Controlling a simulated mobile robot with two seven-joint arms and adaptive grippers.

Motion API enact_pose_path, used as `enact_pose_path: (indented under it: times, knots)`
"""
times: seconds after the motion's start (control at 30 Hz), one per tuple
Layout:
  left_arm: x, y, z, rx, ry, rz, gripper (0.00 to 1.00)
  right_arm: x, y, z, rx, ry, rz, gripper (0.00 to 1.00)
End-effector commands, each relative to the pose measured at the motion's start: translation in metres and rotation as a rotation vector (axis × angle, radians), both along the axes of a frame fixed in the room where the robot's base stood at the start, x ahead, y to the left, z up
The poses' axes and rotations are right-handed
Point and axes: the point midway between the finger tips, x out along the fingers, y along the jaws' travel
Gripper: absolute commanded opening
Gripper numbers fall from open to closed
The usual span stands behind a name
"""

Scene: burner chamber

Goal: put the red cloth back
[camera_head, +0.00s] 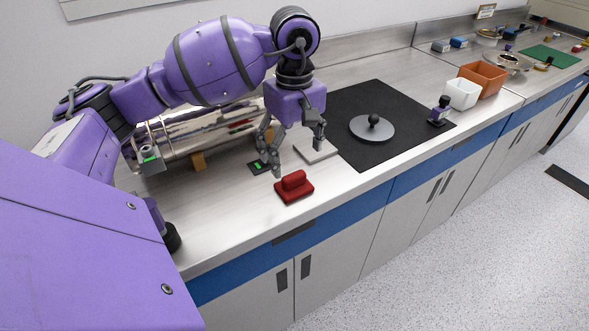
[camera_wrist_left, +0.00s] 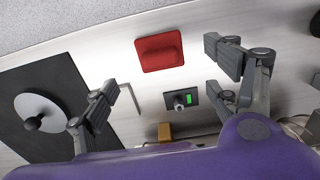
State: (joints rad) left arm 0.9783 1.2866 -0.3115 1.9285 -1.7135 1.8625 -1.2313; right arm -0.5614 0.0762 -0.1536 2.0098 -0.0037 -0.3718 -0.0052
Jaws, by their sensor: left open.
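The red cloth (camera_head: 294,187) lies folded on the steel counter near its front edge, with a raised ridge on top. It also shows in the left wrist view (camera_wrist_left: 159,52), beyond and between the two fingers. My left gripper (camera_head: 298,160) is open and empty, above the counter and a little behind the cloth, apart from it. In the left wrist view its fingers (camera_wrist_left: 170,82) are spread wide. My right gripper is not in view.
A black mat (camera_head: 350,103) with a grey knobbed disc (camera_head: 372,128) lies right of my gripper. White (camera_head: 463,93) and orange (camera_head: 484,78) bins are farther right.

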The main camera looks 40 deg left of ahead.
Motion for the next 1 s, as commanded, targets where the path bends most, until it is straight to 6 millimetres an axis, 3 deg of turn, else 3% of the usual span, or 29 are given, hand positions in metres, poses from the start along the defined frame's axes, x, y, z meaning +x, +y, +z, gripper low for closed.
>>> enact_pose_path:
  times: [0.1,0.3,1.0]
  knots:
    - [0.001,0.0,0.021,0.0,-0.002,0.0,0.81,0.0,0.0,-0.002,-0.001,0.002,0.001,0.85]
    - [0.0,0.0,0.037,0.0,0.001,0.001,0.81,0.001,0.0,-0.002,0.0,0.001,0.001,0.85]
    - [-0.001,0.0,0.038,-0.001,0.001,0.0,0.81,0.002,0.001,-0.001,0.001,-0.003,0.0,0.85]
